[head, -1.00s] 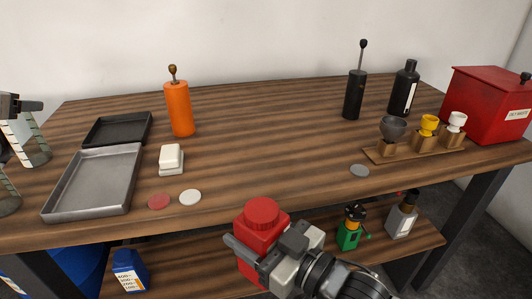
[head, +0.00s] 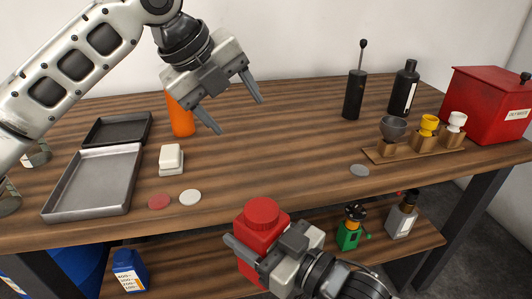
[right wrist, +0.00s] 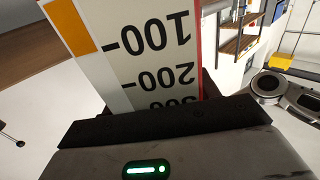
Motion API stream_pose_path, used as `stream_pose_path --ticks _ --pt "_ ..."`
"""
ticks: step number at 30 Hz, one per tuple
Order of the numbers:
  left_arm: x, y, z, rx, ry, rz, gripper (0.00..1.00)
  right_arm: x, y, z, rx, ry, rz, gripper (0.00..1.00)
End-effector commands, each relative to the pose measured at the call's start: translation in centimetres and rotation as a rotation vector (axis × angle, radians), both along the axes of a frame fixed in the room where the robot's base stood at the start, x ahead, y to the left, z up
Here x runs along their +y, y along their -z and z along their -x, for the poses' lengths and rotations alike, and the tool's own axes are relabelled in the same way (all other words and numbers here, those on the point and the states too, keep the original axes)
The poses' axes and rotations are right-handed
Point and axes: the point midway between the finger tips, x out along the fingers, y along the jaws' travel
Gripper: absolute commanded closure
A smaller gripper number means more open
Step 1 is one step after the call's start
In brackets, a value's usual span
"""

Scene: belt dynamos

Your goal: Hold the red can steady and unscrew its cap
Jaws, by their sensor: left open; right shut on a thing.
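The red can (head: 257,240) is upright in front of the table's near edge in the head view, with its round red cap (head: 262,211) on top. My right gripper (head: 252,258) is shut on the can's body from the right. In the right wrist view the can's white label (right wrist: 150,50) with black numbers fills the space in front of the gripper. My left gripper (head: 236,112) is open and empty above the table, up and left of the cap and well apart from it. Its fingers point down and to the right.
On the table (head: 290,140) stand a grey tray (head: 75,213), an orange bottle (head: 182,118) partly behind my left gripper, a white block (head: 171,158), discs (head: 190,197), a black bottle (head: 404,88) and a red bin (head: 487,105). The middle tabletop is clear. Bottles stand on the lower shelf.

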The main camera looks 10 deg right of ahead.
Motion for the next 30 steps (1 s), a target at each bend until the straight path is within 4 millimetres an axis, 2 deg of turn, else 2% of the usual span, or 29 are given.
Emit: stream_pose_path --ticks 1,3,6,10,13,17,30 --pt "-1.4 0.1 2.1 -0.016 0.149 -0.090 0.34 0.0 -0.1 0.0 -0.004 0.000 -0.002 1.00" --pt "-2.5 0.6 4.8 -0.027 0.363 -0.214 0.34 0.0 -0.1 0.0 -0.004 0.000 -0.002 1.00" --pt "-3.3 1.2 8.1 -0.030 0.635 -0.368 0.34 0.0 -0.1 0.0 -0.004 0.000 -0.002 1.00" --pt "-3.4 1.7 10.6 -0.018 0.875 -0.495 0.34 0.0 -0.1 0.0 -0.004 0.000 -0.002 1.00" --pt "-3.3 1.9 11.6 -0.008 0.970 -0.544 0.34 0.0 -0.1 0.0 -0.004 0.000 -0.002 1.00" --pt "-3.2 2.8 11.9 -0.001 1.008 -0.562 0.34 0.0 -0.1 0.0 -0.004 0.000 -0.002 1.00" --pt "-3.2 9.0 11.8 -0.003 1.005 -0.557 0.34 0.0 -0.2 0.0 -0.003 0.000 -0.003 1.00"
